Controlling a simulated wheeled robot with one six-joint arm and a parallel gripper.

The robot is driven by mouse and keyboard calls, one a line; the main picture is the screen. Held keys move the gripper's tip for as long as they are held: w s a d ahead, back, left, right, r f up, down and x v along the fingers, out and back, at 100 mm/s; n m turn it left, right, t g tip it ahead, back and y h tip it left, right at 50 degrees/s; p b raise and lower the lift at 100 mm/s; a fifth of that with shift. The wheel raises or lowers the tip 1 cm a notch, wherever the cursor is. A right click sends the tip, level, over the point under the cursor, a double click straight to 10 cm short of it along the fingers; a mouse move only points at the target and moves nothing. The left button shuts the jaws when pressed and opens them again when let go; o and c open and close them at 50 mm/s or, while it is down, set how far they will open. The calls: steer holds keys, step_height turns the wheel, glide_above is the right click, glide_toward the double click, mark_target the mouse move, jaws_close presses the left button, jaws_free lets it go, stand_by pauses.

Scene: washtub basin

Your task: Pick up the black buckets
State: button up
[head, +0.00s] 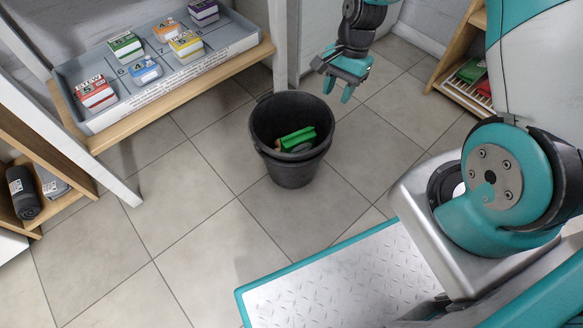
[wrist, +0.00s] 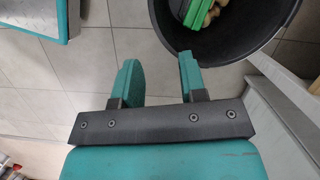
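The black buckets (head: 291,170) stand upright on the tiled floor, seemingly one nested in the other, with a double rim line showing. A green object and something tan lie inside. My gripper (head: 338,88) is above and beyond the buckets, to the upper right of the rim, open and empty. In the wrist view the bucket (wrist: 245,62) fills the top right, and the gripper's two teal fingers (wrist: 158,76) are spread apart. The right finger overlaps the bucket's edge in that view; I cannot tell whether it touches.
A grey tray (head: 222,52) with several small coloured boxes sits on a wooden-edged shelf at upper left. A white post (head: 281,40) stands behind the buckets. A wooden shelf (head: 452,48) is at upper right. The tiled floor (head: 190,235) left of the buckets is clear.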

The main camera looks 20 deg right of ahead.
steer(key=b, duration=0.7)
glide_toward(321, 145)
steer(key=x, duration=0.5)
steer(key=b+x, duration=0.5)
steer(key=shift+f, duration=0.15)
jaws_close()
stand_by(0.6)
